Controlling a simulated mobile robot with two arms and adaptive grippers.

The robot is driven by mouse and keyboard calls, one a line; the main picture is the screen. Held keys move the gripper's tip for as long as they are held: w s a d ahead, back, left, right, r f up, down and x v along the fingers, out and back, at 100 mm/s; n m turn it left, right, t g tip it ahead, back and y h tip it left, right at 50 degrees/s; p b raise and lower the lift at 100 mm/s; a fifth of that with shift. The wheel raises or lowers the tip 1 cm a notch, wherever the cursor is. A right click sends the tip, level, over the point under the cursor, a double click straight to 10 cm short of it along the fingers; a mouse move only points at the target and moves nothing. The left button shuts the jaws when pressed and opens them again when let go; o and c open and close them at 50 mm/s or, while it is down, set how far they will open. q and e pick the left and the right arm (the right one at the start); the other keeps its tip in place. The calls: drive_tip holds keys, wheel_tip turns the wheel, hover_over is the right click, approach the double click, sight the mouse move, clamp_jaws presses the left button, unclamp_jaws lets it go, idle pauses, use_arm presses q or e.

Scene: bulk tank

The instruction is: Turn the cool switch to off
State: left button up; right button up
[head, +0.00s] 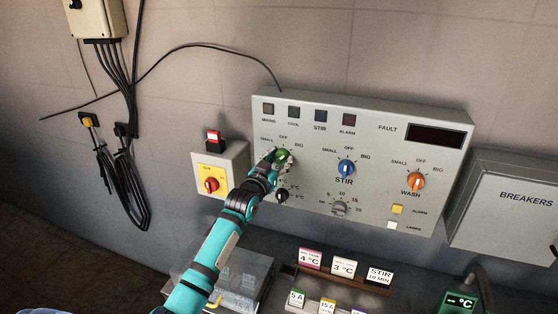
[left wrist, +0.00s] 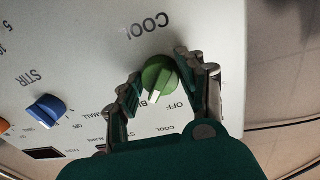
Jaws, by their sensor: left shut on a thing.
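The green cool knob (head: 284,156) is on the grey control panel (head: 318,190), below a row of small lamps. My left gripper (head: 278,158) reaches it from the lower left and partly covers it in the head view. In the left wrist view the green knob (left wrist: 159,76) sits between the two fingers of my left gripper (left wrist: 168,84), which is shut on it. The knob's pale pointer is toward the BIG mark, beside the OFF mark (left wrist: 175,106). The COOL label shows above it, upside down. The SMALL mark is hidden there. My right gripper is not in view.
The blue stir knob (head: 346,168) and orange wash knob (head: 415,181) are to the right on the panel. A black knob (head: 282,196) is just below my gripper. Label cards (head: 344,267) stand below.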

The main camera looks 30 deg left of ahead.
use_arm(q)
drive_tip(key=n, duration=0.4)
drive_tip(key=shift+d, duration=0.1)
drive_tip(key=shift+n+y+p, duration=0.4)
drive_tip(key=shift+n, duration=1.8)
drive_tip(key=o, duration=1.2)
drive_tip(key=shift+c, duration=0.2)
